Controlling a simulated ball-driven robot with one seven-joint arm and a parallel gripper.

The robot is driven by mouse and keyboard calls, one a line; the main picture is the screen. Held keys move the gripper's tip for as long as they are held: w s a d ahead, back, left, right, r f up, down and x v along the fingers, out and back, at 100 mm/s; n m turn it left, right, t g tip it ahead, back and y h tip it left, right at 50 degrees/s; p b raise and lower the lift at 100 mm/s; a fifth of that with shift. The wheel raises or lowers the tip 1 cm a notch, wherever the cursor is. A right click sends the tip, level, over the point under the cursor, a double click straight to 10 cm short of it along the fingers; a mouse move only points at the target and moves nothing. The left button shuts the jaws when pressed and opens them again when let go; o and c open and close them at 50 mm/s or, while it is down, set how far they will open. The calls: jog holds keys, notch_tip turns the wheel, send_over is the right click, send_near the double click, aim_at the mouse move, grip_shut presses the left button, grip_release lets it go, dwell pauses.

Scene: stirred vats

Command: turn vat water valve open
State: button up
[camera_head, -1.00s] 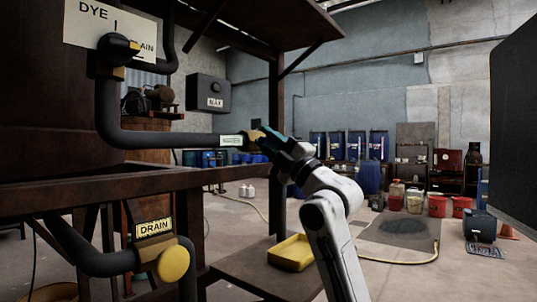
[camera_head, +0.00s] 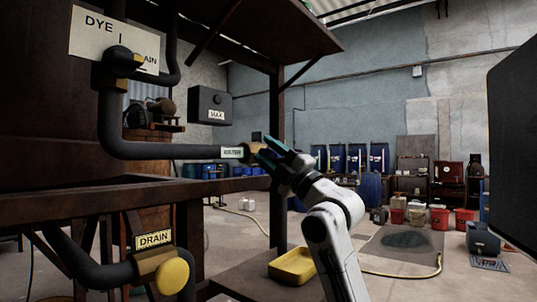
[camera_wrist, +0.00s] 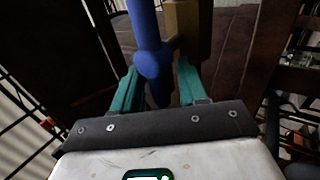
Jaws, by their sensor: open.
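The water valve has a brass body (camera_head: 250,151) at the end of a dark pipe, beside a small WATER label (camera_head: 232,153). In the wrist view the brass body (camera_wrist: 187,30) stands behind a blue handle (camera_wrist: 153,62) with a rounded middle. My gripper (camera_head: 268,152) is at the valve in the head view. In the wrist view my gripper (camera_wrist: 158,72) is open, its teal fingers on either side of the blue handle. I cannot tell whether either finger touches it.
A DRAIN valve with a yellow knob (camera_head: 174,275) is on the lower pipe. A DYE sign (camera_head: 98,35) and another valve (camera_head: 122,62) are above. A rusty post (camera_head: 277,110) stands just behind my gripper. A yellow tray (camera_head: 292,266) is below my arm.

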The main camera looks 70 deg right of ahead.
jog(key=v, duration=1.1)
jog(key=shift+b, duration=0.35)
